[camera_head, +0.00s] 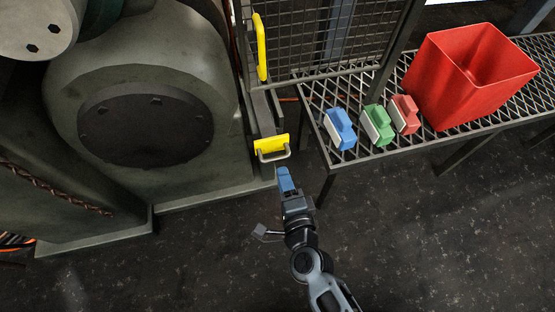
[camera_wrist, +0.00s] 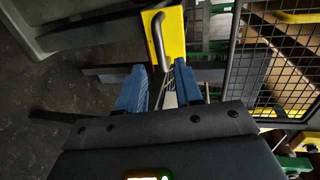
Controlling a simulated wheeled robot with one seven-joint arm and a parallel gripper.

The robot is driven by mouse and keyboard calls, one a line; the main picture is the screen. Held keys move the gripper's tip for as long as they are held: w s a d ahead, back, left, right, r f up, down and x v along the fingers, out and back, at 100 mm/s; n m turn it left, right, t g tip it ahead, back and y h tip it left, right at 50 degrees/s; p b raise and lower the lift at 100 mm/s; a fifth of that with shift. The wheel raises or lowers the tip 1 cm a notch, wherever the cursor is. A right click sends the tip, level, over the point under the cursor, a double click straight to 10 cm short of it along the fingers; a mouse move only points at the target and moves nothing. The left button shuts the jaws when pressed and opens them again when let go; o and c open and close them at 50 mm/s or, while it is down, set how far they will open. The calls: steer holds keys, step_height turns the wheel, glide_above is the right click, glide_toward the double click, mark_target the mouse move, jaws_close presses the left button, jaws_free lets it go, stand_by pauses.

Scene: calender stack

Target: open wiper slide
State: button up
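The wiper slide shows as a yellow plate (camera_head: 268,145) with a grey bar handle (camera_head: 274,156), low beside the big grey machine. In the wrist view the yellow plate (camera_wrist: 171,36) is ahead of my gripper, with its bent metal handle (camera_wrist: 157,40) on the near face. My gripper (camera_head: 286,178) is just below and right of the handle in the head view. In the wrist view my gripper (camera_wrist: 160,80) has its two blue fingers apart, with nothing held. The handle's lower end lies near the gap between the fingertips; whether they touch is unclear.
A mesh-topped table (camera_head: 440,130) at right carries blue (camera_head: 340,129), green (camera_head: 378,125) and red (camera_head: 404,114) blocks and a red bin (camera_head: 470,75). A wire-mesh guard (camera_head: 325,35) with a yellow handle (camera_head: 261,48) stands above the slide. The floor in front is clear.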

mark_target(277, 158)
steer(key=shift+b+x, duration=0.4)
steer(key=shift+x, duration=3.55)
steer(key=shift+c, duration=0.4)
jaws_close()
